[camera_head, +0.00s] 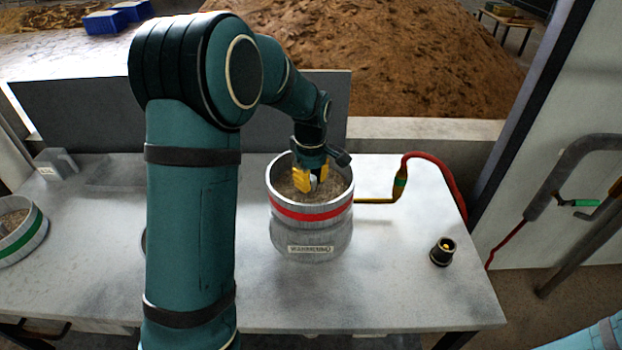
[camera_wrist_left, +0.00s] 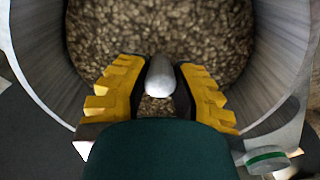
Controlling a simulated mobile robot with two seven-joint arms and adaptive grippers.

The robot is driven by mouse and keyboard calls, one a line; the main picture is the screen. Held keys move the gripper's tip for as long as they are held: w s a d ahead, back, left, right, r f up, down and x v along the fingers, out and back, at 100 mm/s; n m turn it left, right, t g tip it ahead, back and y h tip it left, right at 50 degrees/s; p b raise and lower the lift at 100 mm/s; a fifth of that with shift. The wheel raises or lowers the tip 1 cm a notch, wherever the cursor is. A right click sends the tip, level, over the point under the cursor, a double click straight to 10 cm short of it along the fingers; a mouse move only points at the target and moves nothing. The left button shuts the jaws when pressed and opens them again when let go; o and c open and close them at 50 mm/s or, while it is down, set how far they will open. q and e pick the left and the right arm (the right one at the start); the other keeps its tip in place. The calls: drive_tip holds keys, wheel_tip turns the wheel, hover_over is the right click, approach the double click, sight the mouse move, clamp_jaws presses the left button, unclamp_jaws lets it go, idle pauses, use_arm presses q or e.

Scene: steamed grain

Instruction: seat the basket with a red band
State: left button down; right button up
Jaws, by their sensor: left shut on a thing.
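The basket with a red band (camera_head: 310,212) is a round grey metal vessel with brown grain inside. It sits upright at a labelled metal pot (camera_head: 312,247) on the counter; I cannot tell whether it is fully down in it. My left gripper (camera_head: 309,184) reaches into the basket from above, its yellow fingers shut on a silver rounded post at its middle. In the left wrist view the post (camera_wrist_left: 160,77) stands between the fingers (camera_wrist_left: 160,90), with grain around it and the basket wall (camera_wrist_left: 285,45) on both sides. My right gripper is out of view.
A green-banded basket (camera_head: 22,243) with grain stands at the counter's left end. A yellow pipe with a red hose (camera_head: 440,160) runs right of the pot. A small black cylinder (camera_head: 442,252) stands at front right. My left arm hides part of the grey counter (camera_head: 400,295).

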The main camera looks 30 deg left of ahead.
use_arm(q)
drive_tip(key=shift+f, duration=0.45)
drive_tip(key=shift+f, duration=0.2)
idle(0.7)
drive_tip(key=c, duration=0.8)
unclamp_jaws()
wheel_tip(320, 180, up, 12)
